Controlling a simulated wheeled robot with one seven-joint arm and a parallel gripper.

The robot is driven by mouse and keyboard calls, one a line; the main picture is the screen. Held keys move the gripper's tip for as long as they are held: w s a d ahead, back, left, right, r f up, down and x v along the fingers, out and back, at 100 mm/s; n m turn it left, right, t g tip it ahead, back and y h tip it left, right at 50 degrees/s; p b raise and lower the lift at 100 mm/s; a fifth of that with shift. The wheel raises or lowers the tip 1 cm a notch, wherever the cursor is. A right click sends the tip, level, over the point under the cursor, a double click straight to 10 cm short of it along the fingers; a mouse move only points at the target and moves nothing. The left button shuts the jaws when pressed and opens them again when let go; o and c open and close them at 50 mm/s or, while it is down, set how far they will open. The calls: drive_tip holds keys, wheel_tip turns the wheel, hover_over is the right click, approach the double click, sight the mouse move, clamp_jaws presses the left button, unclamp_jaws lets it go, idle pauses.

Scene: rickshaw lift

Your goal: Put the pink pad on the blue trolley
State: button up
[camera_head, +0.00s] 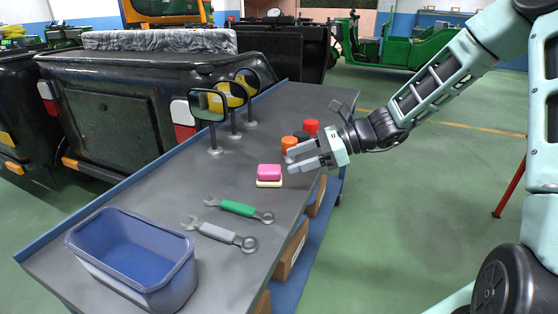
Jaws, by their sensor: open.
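A pink pad (269,171) lies on top of a cream pad (269,184) near the right edge of a long grey worktop (200,181). The worktop has a blue edge and a blue lower shelf, and it is the only trolley-like thing I can make out. My gripper (291,160) is open and empty, just right of and slightly above the pink pad in the picture. Its fingers point left, toward the pad. A small gap shows between fingertips and pad; the height difference is hard to tell.
An open blue bin (120,250) stands at the near end. A green-handled wrench (238,208) and a grey wrench (220,233) lie before the pads. Mirrors on stands (208,105) line the left side. Red (311,126) and orange (289,143) round things stand behind my gripper.

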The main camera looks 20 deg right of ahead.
drive_tip(key=v, duration=0.5)
drive_tip(key=s+a+n+g, duration=0.1)
drive_tip(key=s+a+n, duration=0.1)
drive_tip(key=a, duration=0.1)
drive_tip(key=s+a+f+n+g+h, duration=0.1)
drive_tip(key=s+a+n+g, duration=0.1)
drive_tip(key=a, duration=0.1)
drive_tip(key=s+a+n+g, duration=0.1)
drive_tip(key=a+n, duration=0.1)
drive_tip(key=a, duration=0.1)
drive_tip(key=shift+s+f+h+p, duration=0.2)
drive_tip(key=shift+s+h+p, duration=0.1)
drive_tip(key=shift+s+p, duration=0.1)
drive_tip(key=s+a+n+g+h, duration=0.1)
drive_tip(key=s+n, duration=0.1)
drive_tip(key=s+a+n+g+h, duration=0.1)
drive_tip(key=s+a+n, duration=0.1)
drive_tip(key=s+a+f+n+g, duration=0.1)
drive_tip(key=s+a+n, duration=0.1)
drive_tip(key=shift+s+h, duration=0.25)
drive_tip(key=shift+h, duration=0.15)
drive_tip(key=s+a+r+n+t+h, duration=0.1)
drive_tip(key=s+a+n+h, duration=0.2)
drive_tip(key=s+n+h, duration=0.4)
drive_tip(key=s+n, duration=0.7)
drive_tip(key=n, duration=0.4)
drive_tip(key=shift+s+t, duration=0.25)
drive_tip(key=shift+t, duration=0.15)
drive_tip(key=shift+r, duration=0.15)
